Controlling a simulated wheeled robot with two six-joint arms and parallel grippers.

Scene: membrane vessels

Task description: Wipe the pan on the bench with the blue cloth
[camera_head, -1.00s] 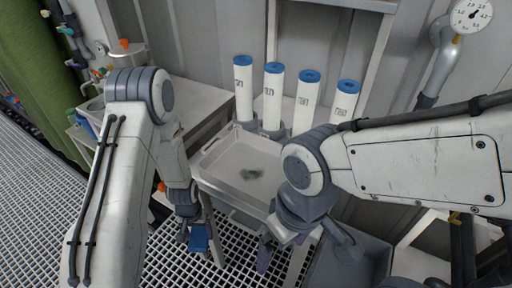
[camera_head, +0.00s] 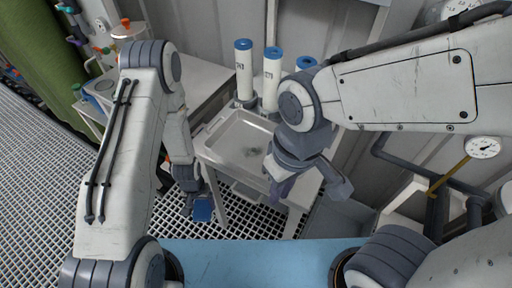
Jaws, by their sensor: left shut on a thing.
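The pan (camera_head: 222,150) is a shallow pale metal tray on the bench (camera_head: 212,170), with a dark greyish smudge (camera_head: 233,149) on its floor. My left gripper (camera_head: 200,197) is shut on the blue cloth (camera_head: 203,210), which hangs below the fingers. It is in front of the pan's near left side, apart from it and lower than its rim. My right gripper (camera_head: 283,182) hangs at the pan's right side and covers part of its right edge. Its fingers overlap in this view, so its opening is unclear.
Several white cylinders with blue caps (camera_head: 243,44) stand behind the pan; my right arm hides some. A grey bin (camera_head: 340,222) is below right. A grey side table (camera_head: 205,85) stands at back left. Grating floor (camera_head: 50,190) lies at left.

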